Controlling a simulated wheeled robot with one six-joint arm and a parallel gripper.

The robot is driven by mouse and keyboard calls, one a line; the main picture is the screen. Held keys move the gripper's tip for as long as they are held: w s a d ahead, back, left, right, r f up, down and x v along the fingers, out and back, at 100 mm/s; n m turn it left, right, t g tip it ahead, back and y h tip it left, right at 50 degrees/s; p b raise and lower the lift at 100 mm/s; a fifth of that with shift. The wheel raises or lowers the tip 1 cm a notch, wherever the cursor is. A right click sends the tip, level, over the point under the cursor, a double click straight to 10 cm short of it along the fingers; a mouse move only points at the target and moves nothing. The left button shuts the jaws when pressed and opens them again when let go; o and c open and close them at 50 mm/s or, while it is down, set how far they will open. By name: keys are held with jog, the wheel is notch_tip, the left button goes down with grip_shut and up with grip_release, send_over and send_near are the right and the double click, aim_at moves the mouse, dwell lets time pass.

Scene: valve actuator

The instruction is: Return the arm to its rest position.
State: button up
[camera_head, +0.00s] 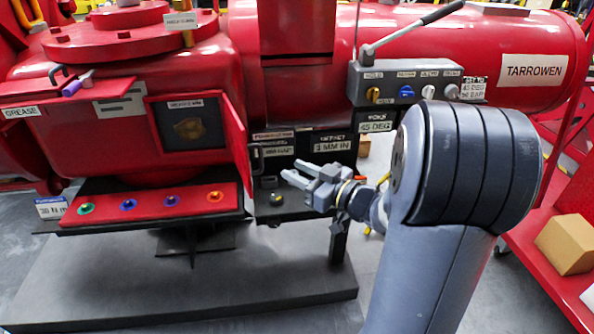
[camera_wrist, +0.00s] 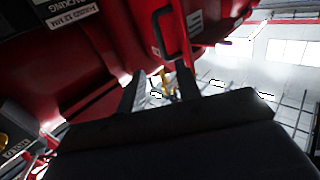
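My gripper (camera_head: 291,170) is in front of the red valve actuator (camera_head: 410,45), near the middle of the head view. Its two fingers point left and stand apart with nothing held between them. In the wrist view my gripper (camera_wrist: 158,80) also shows two dark fingers with a clear gap. My grey arm reaches up from the lower right and bends down to the gripper. The gripper looks close to a small dark box (camera_head: 285,205) with a yellow knob; I cannot tell whether they touch.
An open red door (camera_head: 235,140) stands left of the gripper. A red shelf (camera_head: 150,208) with several coloured rings is further left. A control box (camera_head: 400,85) with a lever (camera_head: 415,25) is above. A red cart with a cardboard box (camera_head: 568,243) is at right. Grey floor shows below.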

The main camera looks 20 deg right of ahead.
jog(key=b+x, duration=0.1)
jog(key=x, duration=0.9)
jog(key=shift+w+a, duration=0.3)
